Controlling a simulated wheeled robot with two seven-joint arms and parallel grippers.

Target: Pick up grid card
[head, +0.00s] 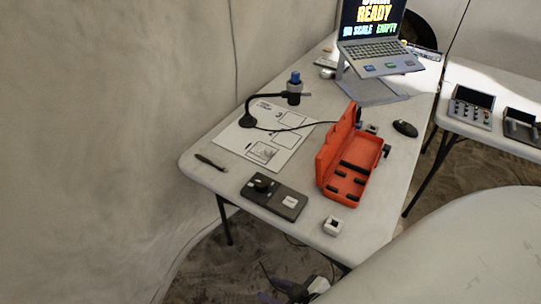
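A white printed sheet (238,137) with several outlined boxes lies flat on the left part of the white table. A small grey patterned rectangle (263,152) lies in the sheet's front box. It may be the grid card or part of the print; I cannot tell. My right gripper (290,289) seems to show as dark and white parts at the bottom edge, below the table's front edge and well away from the sheet. It is mostly cut off, and its opening does not show. My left gripper is not in view.
A pale rounded surface fills the lower right.

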